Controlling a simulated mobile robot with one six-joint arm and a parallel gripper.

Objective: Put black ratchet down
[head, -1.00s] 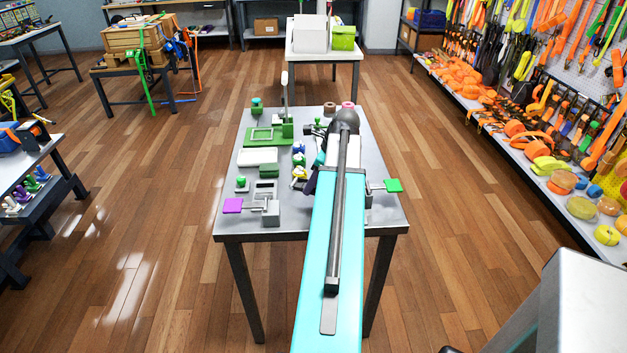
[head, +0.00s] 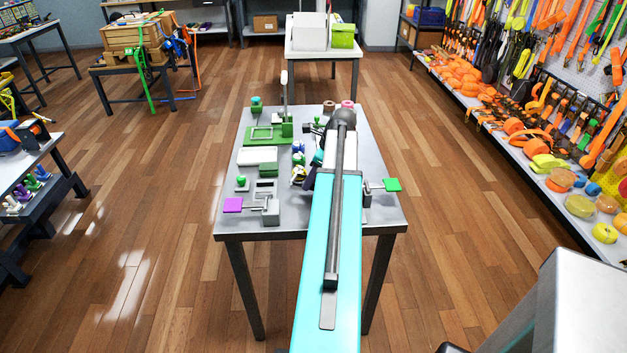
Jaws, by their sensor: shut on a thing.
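My arm with its turquoise link reaches forward over the grey work table (head: 225,222) in the head view. The far end of my arm covers the table's right half and hides my gripper, so its jaws and what is between them do not show. A small black item (head: 312,128) shows just left of the arm's far end, and a dark shape (head: 308,181) shows beside the link. I cannot tell whether either is the black ratchet.
A white table (head: 322,57) stands behind. A strap wall is on the right. Wood floor surrounds the table.

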